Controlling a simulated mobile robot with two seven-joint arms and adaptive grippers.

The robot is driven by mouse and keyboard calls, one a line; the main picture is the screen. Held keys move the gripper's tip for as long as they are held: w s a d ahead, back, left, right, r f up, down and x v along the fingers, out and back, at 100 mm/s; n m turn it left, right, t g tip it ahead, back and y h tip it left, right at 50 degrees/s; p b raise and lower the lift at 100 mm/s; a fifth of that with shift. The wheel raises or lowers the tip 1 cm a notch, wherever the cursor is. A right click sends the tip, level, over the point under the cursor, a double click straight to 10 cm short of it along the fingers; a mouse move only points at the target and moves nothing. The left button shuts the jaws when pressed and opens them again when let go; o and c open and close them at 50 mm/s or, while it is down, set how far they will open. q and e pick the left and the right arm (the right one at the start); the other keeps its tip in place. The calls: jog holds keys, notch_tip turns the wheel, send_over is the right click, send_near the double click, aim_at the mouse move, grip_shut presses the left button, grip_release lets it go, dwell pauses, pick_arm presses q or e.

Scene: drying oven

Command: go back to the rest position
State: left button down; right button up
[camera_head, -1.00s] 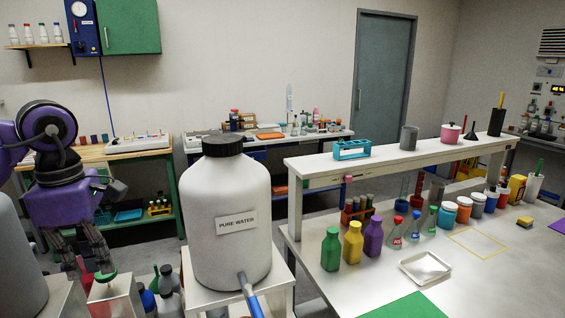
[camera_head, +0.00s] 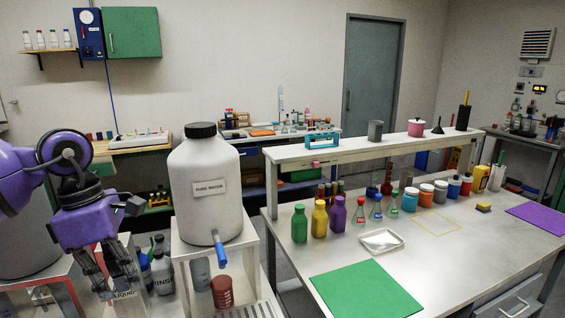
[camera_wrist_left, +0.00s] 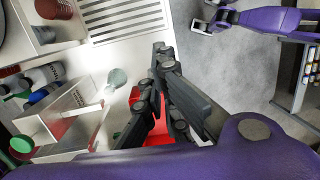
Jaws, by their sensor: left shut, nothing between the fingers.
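My left gripper (camera_head: 118,282) hangs at the lower left of the head view, fingers pointing down, with its purple arm coming in from the left edge. It is shut and empty. In the left wrist view its dark fingers (camera_wrist_left: 160,55) lie close together with nothing between them, above a white bench and a red patch. A purple arm (camera_wrist_left: 265,19) of mine, with grey finger-like parts (camera_wrist_left: 213,17) at its end, shows at the top right of the left wrist view. It is too small to tell whether that gripper is open or shut.
The white PURE WATER tank (camera_head: 206,180) with a blue tap stands right of my left gripper on a white stand. Bottles (camera_head: 160,270) stand between them. A dark red beaker (camera_head: 222,291) is under the tank. The workbench (camera_head: 455,235) fills the right, with bottles and a green mat (camera_head: 366,289).

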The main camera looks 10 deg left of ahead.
pick_arm(q)
jog(key=d+f+n+t+h+p, duration=0.1)
jog(key=d+f+n+t+h, duration=0.15)
jog(key=d+n+h, duration=0.35)
jog(key=d+f+n+t+h, duration=0.2)
jog(key=d+f+n+h, duration=0.15)
jog(key=d, duration=0.45)
jog(key=d+f+n+t+h+p, duration=0.1)
jog(key=d+f+n+t+h, duration=0.1)
jog(key=d+f+n+h, duration=0.45)
jog(key=s+a+f+n+t+y+p, duration=0.15)
jog(key=a+f+n+t+y, duration=0.25)
jog(key=f+n+y, duration=0.5)
jog(key=s+a+f+n+t+y, duration=0.3)
jog(key=f+n+t+y, duration=0.15)
jog(key=n, duration=0.75)
jog(key=s+f+n+g+y, duration=0.4)
jog(key=s+f+n, duration=0.6)
jog(key=s+f, duration=0.5)
jog(key=s+g, duration=0.2)
jog(key=shift+s+d+f+n, duration=0.25)
jog(key=shift+s+d+n, duration=0.1)
jog(key=shift+n, duration=0.05)
pick_arm(e)
jog(key=r, duration=0.1)
jog(key=w+a+r, duration=0.1)
jog(key=a+r, duration=0.1)
jog(key=shift+w+r, duration=0.25)
jog(key=shift+w, duration=0.15)
